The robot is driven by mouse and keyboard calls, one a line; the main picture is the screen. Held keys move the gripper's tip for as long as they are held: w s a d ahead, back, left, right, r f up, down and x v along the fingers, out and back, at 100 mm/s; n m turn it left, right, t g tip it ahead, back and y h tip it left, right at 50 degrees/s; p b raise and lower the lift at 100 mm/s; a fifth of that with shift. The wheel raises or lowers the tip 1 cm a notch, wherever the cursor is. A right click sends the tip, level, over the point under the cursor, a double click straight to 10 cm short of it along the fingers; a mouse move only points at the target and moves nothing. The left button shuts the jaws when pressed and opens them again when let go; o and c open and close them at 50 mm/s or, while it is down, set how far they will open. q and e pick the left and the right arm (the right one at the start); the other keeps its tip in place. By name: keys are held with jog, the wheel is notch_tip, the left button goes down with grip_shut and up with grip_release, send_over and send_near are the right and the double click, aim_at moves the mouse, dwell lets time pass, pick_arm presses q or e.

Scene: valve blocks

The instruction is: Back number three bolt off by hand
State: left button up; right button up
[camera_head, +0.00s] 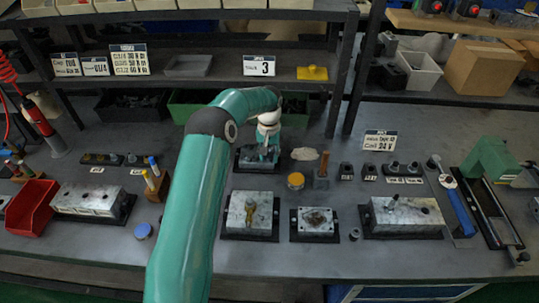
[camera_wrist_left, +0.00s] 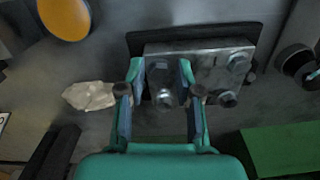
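A grey metal valve block (camera_head: 258,158) on a dark base plate stands at the back middle of the bench, partly covered by my left gripper (camera_head: 266,140). In the left wrist view the block (camera_wrist_left: 210,62) carries several bolts; no number is readable on them. My left gripper (camera_wrist_left: 160,95) is open there, with its two fingers either side of one bolt (camera_wrist_left: 162,98). A gap shows between each finger and that bolt. A second bolt (camera_wrist_left: 228,99) sits just right of the right finger. My right gripper is in neither view.
A green bin (camera_head: 190,108) is behind. More blocks (camera_head: 250,213) line the front; bare bench lies before them.

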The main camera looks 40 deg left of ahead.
pick_arm(q)
jog(key=shift+m, duration=0.7)
jog(key=shift+c, duration=0.3)
grip_shut()
jog(key=shift+n, duration=0.3)
jog(key=n, duration=1)
jog(key=shift+w+n, duration=0.15)
jog(key=shift+n, duration=0.15)
jog(key=n, duration=0.5)
jog(key=shift+w, duration=0.1)
jog(key=n, duration=0.5)
jog(key=shift+n, duration=0.4)
